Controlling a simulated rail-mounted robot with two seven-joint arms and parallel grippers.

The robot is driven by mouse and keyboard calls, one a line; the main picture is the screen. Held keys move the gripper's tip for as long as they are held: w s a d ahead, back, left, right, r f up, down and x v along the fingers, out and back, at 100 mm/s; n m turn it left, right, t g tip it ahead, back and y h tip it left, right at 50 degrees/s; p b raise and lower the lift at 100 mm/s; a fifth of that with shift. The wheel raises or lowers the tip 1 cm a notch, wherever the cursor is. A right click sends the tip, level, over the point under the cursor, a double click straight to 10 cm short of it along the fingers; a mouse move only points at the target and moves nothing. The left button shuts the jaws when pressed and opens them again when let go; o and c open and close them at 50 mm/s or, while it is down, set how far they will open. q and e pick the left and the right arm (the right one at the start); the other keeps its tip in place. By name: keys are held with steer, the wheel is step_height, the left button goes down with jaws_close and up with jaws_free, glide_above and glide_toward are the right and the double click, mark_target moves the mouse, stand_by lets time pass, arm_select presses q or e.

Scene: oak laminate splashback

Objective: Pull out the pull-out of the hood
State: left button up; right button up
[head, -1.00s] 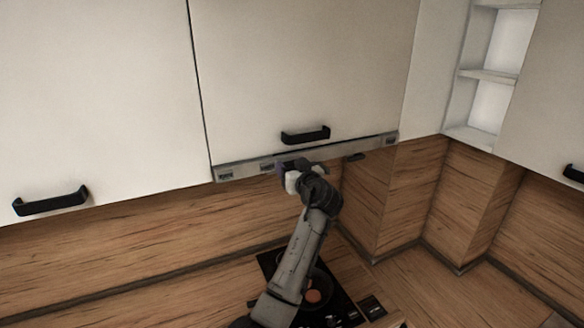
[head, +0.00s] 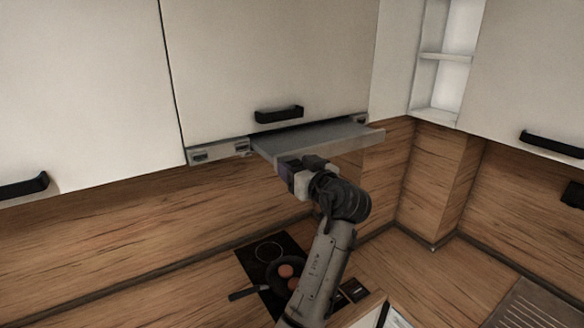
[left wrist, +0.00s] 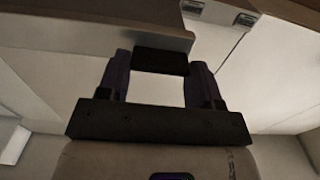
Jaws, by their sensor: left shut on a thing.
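The hood's grey pull-out (head: 325,138) sticks out toward me from under the white wall cabinet in the head view. The hood's front strip (head: 218,151) shows to its left, flush under the cabinet. My left gripper (head: 294,165) is at the pull-out's front edge, below its middle-left part. In the left wrist view my left gripper (left wrist: 160,75) has its two fingers either side of a dark handle piece (left wrist: 160,62) and is shut on it. The pull-out (left wrist: 90,35) also spans the top left there. My right gripper is not in view.
The cabinet door above has a black handle (head: 279,114). Below is a black hob (head: 272,262) with a pan (head: 288,274). A wood splashback (head: 90,240) lines the wall, and open white shelves (head: 445,60) stand at right. The space in front of the pull-out is free except for my arm.

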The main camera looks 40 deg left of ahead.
arm_select(q)
steer(key=shift+r, duration=0.1)
steer(key=o, duration=1.3)
steer(key=shift+b+v, duration=2.3)
steer(key=shift+v, duration=4.6)
